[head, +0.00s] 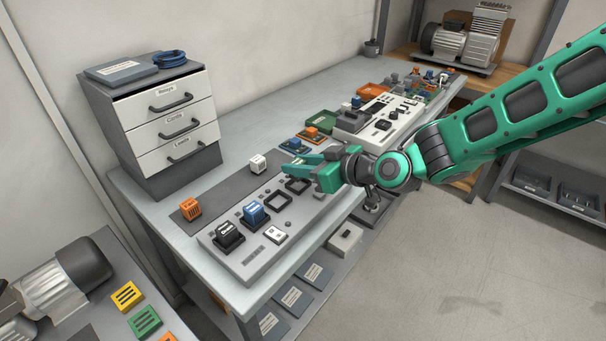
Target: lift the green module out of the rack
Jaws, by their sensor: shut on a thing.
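The rack (248,262) is a light grey panel on the bench, with a black module and a blue module (254,214) seated at its left end. Two dark square sockets (275,200) beside them look empty. My gripper (297,167) is over the far right part of the rack, its green fingers pointing left. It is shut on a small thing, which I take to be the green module. The fingers mostly hide it, and their green is hard to tell from its own. I cannot tell whether it is still seated or clear of its socket.
A white cube (257,164) and an orange cube (190,208) stand on a dark strip behind the rack. A drawer cabinet (158,122) stands at the bench's left. A second grey-white panel (379,122) and trays crowd the bench beyond my gripper. A green block (144,321) lies at lower left.

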